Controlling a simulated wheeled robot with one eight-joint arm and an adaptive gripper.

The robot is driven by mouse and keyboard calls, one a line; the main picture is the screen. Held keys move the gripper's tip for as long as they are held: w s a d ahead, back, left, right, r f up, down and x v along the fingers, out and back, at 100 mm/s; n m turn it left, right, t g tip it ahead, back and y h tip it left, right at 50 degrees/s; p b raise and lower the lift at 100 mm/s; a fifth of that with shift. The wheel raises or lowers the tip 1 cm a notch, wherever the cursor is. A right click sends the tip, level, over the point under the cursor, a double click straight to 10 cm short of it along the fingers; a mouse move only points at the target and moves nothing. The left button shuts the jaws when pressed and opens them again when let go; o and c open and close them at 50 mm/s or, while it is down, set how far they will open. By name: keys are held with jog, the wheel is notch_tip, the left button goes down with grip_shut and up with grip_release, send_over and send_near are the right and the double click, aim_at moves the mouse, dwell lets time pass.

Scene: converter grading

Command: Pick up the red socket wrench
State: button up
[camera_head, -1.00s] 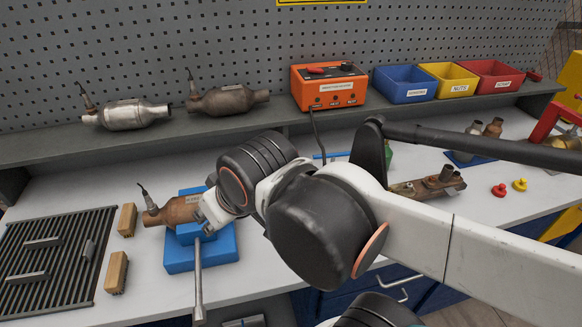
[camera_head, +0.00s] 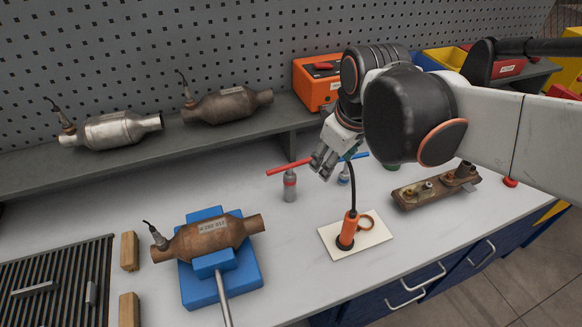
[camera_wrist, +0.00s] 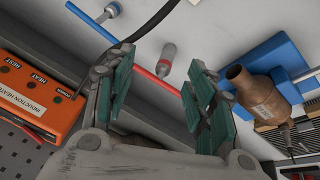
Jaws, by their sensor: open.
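The red socket wrench shows in the head view as a red bar (camera_head: 284,169) with a grey, red-banded cylindrical part (camera_head: 289,188) just below it. In the wrist view its red bar (camera_wrist: 158,83) and cylindrical part (camera_wrist: 168,58) lie in the space between my fingers. My gripper (camera_head: 323,164) is open and empty, with its fingers near the bar's right end in the head view. A gap shows between the fingers and the cylindrical part. My fingers (camera_wrist: 160,72) hide part of the bar's ends in the wrist view.
A blue-barred wrench (camera_head: 344,174) stands close by on the right. An orange-handled tool (camera_head: 349,228) with a cable is on a white plate (camera_head: 376,236). The orange induction heater (camera_head: 316,88) stands on the shelf behind. A converter (camera_head: 207,238) rests on a blue stand (camera_head: 253,285).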

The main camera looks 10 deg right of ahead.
jog(key=w+a+n+g+p, duration=0.1)
jog(key=w+a+n+g, duration=0.1)
jog(key=w+a+n, duration=0.3)
jog(key=n+g+p, duration=0.2)
jog(key=n, duration=0.2)
send_over(289, 183)
jog(key=w+d, duration=0.1)
notch_tip(289, 183, down, 5)
jog(key=shift+w+f, duration=0.1)
jog(key=shift+w+a+f, duration=0.1)
jog(key=shift+w+f, duration=0.05)
jog(key=shift+f, duration=0.1)
jog(key=shift+n, duration=0.3)
jog(key=f+b, duration=0.4)
jog(key=f, duration=1)
jog(key=shift+a, duration=0.2)
jog(key=shift+c, duration=0.2)
grip_shut()
